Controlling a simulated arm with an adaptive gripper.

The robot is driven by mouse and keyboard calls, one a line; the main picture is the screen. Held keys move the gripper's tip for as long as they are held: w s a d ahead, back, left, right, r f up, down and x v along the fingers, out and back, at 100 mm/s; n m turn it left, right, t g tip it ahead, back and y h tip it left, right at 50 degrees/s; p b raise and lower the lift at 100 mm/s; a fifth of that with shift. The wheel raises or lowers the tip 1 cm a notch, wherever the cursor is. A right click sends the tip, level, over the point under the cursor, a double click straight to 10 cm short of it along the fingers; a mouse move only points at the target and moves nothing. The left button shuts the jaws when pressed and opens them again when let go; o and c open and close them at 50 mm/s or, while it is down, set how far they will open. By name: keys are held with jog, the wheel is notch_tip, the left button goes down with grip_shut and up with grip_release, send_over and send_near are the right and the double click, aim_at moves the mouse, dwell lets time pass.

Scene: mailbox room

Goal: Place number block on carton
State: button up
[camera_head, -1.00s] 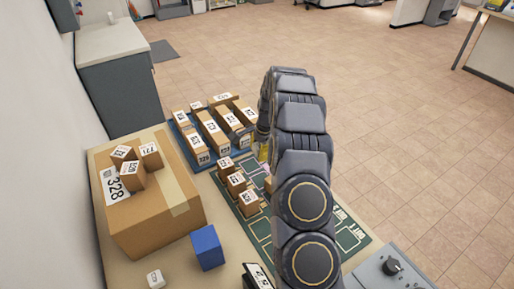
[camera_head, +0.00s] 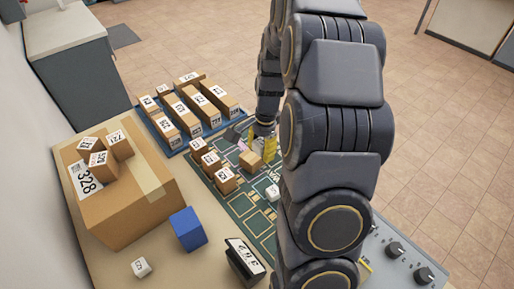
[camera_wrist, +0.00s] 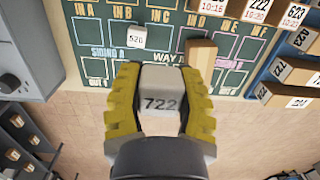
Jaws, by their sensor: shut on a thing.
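My gripper (camera_wrist: 162,95) has yellow ridged fingers and is shut on a pale grey block marked 722 (camera_wrist: 161,103). The block is held between the fingertips, above the board and floor in the wrist view. In the head view my gripper (camera_head: 264,143) is over the far part of the green board, and the held block cannot be made out. A small brown carton (camera_wrist: 201,62) stands on the board just beyond the right fingertip; it also shows in the head view (camera_head: 250,161). A white block marked 520 (camera_wrist: 137,36) lies on the board (camera_wrist: 165,18).
A large carton marked 328 (camera_head: 140,200) at left bears several small labelled cartons. A blue tray (camera_head: 174,149) holds rows of labelled cartons. More small cartons (camera_head: 211,161) stand on the board. A blue block (camera_head: 187,229) and a white cube (camera_head: 141,267) lie in front.

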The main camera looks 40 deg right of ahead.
jog(key=shift+s+r, duration=0.1)
jog(key=shift+s, duration=0.4)
jog(key=w+d+f, duration=0.2)
jog(key=w+f, duration=0.1)
jog(key=w+d+f, duration=0.2)
jog(key=w, duration=0.2)
jog(key=w+d+f, duration=0.3)
jog(key=shift+w+f, duration=0.2)
jog(key=shift+f, duration=0.1)
jog(key=shift+w+d+f, duration=0.25)
jog(key=shift+w+f, duration=0.1)
jog(key=shift+f, duration=0.15)
jog(key=shift+w+f, duration=0.1)
jog(key=shift+f, duration=1.5)
jog(key=shift+f, duration=0.1)
jog(key=o, duration=0.9)
jog(key=shift+c, duration=0.2)
